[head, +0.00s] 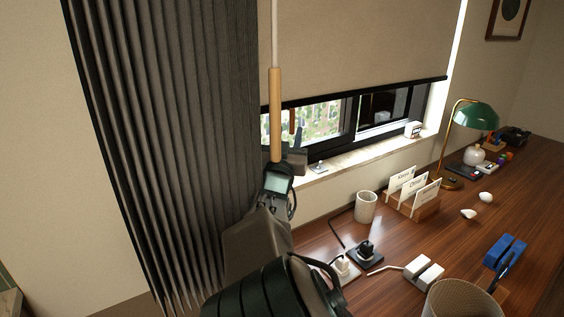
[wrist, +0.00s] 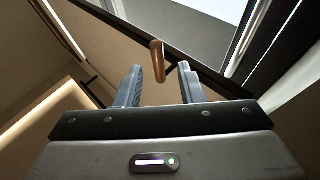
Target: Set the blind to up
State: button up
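The beige roller blind (head: 350,45) hangs partway down over the window, its dark bottom bar (head: 360,93) above the lower panes. A wooden pull handle (head: 275,112) hangs upright on a pale cord at the blind's left side. In the head view my gripper (head: 288,158) is at the handle's lower end.
A dark pleated curtain (head: 180,130) hangs close on the left of my arm. The wooden desk (head: 400,240) on the right holds a cup (head: 366,206), a card holder (head: 425,208), a green lamp (head: 475,115) and plugs. The window sill (head: 365,155) is mostly clear.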

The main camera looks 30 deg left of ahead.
jog(key=v, duration=0.9)
jog(key=shift+b, duration=0.4)
jog(key=shift+w+r, duration=0.1)
grip_shut()
jog(key=w+d+f+m+g+y+p, duration=0.2)
jog(key=w+f+m+g+y+p, duration=0.25)
jog(key=m+y, duration=0.65)
jog(key=w+d+f+m+g+y+p, duration=0.2)
jog(key=w+f+m+g+y+p, duration=0.3)
jog(key=m, duration=1.1)
jog(key=w+a+r+y+p, duration=0.1)
jog(key=a+r+p, duration=0.3)
jog(key=a+r, duration=0.2)
notch_tip(320, 180, up, 3)
jog(key=shift+w+a+f, duration=0.15)
jog(key=shift+w+a, duration=0.25)
